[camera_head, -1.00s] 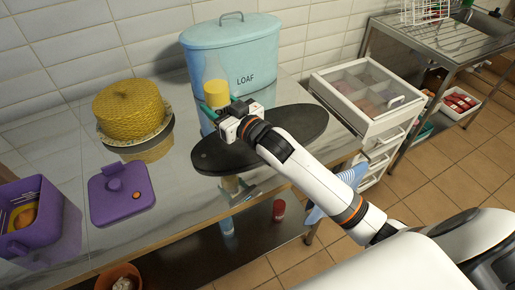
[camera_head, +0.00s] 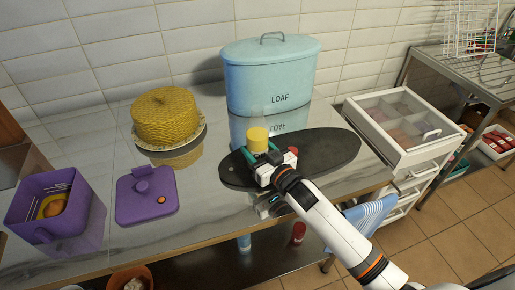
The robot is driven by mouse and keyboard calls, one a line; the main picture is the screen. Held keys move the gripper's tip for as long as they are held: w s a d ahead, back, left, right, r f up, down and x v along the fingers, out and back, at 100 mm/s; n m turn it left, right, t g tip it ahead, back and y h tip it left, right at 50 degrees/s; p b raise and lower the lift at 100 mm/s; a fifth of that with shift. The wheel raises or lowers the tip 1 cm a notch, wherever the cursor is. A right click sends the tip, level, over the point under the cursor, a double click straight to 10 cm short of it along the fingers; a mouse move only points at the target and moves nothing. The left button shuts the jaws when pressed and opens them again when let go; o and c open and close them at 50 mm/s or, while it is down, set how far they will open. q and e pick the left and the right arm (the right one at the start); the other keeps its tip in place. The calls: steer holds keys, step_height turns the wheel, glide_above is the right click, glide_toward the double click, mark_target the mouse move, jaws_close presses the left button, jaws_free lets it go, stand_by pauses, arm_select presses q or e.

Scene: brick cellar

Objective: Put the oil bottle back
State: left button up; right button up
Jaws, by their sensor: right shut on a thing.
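The oil bottle (camera_head: 258,138) shows as a short yellow cylinder. It is upright, over the left half of a dark oval board (camera_head: 325,150) on the counter. My right gripper (camera_head: 261,153) is shut on it, with teal fingers around its lower part. The gripper hides the bottle's base, so I cannot tell whether it touches the board. My left gripper is not in view.
A blue LOAF bin (camera_head: 270,75) stands behind the board. A yellow woven dome (camera_head: 166,116), a purple lid (camera_head: 147,198) and a purple box (camera_head: 70,220) are to the left. A white drawer unit (camera_head: 400,140) stands right. The board's right half is clear.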

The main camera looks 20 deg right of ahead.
steer(key=o, duration=1.2)
steer(key=shift+f, duration=0.1)
steer(key=shift+o, duration=0.2)
steer(key=b+v, duration=0.1)
steer(key=v, duration=1.1)
